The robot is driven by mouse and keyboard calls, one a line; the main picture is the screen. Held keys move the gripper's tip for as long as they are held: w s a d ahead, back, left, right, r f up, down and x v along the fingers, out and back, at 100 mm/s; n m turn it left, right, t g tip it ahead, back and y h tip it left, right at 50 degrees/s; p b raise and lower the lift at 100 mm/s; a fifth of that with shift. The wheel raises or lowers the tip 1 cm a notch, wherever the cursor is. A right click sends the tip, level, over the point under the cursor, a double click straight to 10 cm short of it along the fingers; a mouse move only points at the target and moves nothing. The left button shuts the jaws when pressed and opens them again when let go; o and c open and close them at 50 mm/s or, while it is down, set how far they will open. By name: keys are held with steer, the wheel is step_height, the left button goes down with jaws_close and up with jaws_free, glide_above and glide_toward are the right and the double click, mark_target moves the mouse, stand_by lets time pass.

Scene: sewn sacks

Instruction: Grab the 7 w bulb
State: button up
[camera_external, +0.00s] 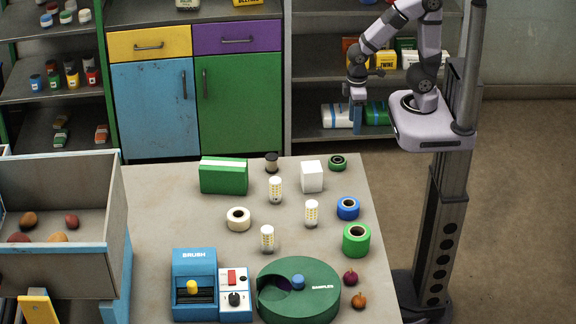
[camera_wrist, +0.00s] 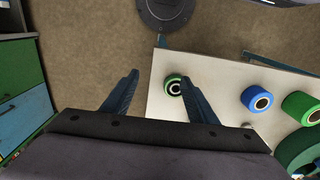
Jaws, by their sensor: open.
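Three similar white bulbs with yellowish dotted bodies stand upright on the table: one at the back (camera_external: 275,189), one on the right (camera_external: 311,213) and one nearer the front (camera_external: 267,238). Their markings are too small to read, so I cannot tell which is the 7 w bulb. My gripper (camera_external: 357,116) hangs beyond the back right of the table, away from all three bulbs. In the wrist view my gripper (camera_wrist: 158,97) has its two fingers spread wide with nothing between them. No whole bulb shows clearly in the wrist view.
Around the bulbs are a green box (camera_external: 223,177), a white box (camera_external: 312,177), a white tape roll (camera_external: 238,219), a blue roll (camera_external: 348,208) and a green roll (camera_external: 357,240). A blue brush machine (camera_external: 194,262) and green sampler (camera_external: 322,303) stand in front. A grey bin (camera_external: 118,225) is left.

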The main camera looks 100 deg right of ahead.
steer(key=shift+r, duration=0.1)
step_height(320, 180, up, 5)
steer(key=w+a+r+t+y+b, duration=0.1)
steer(key=w+a+r+t+b, duration=0.2)
steer(key=w+a, duration=0.55)
steer(key=w+a+r+n+t+y+b, duration=0.1)
steer(key=w+a+t+y+b, duration=0.3)
steer(key=w, duration=0.7)
steer(key=w+a+r+t+h+b, duration=0.15)
steer(key=w+a+t, duration=0.25)
steer(key=w+a, duration=0.45)
steer(key=m+h+b, duration=0.8)
steer(key=h+b, duration=0.1)
steer(key=h, duration=0.2)
glide_above(279, 182)
steer(key=s+a, duration=0.1)
step_height(279, 182, down, 6)
steer(key=shift+t, duration=0.3)
steer(key=f, duration=1)
steer(key=shift+s+f, duration=0.3)
steer(key=shift+f, duration=0.05)
steer(key=shift+p+x, duration=1.1)
steer(key=shift+x, duration=2.65)
steer(key=shift+d+r, duration=0.15)
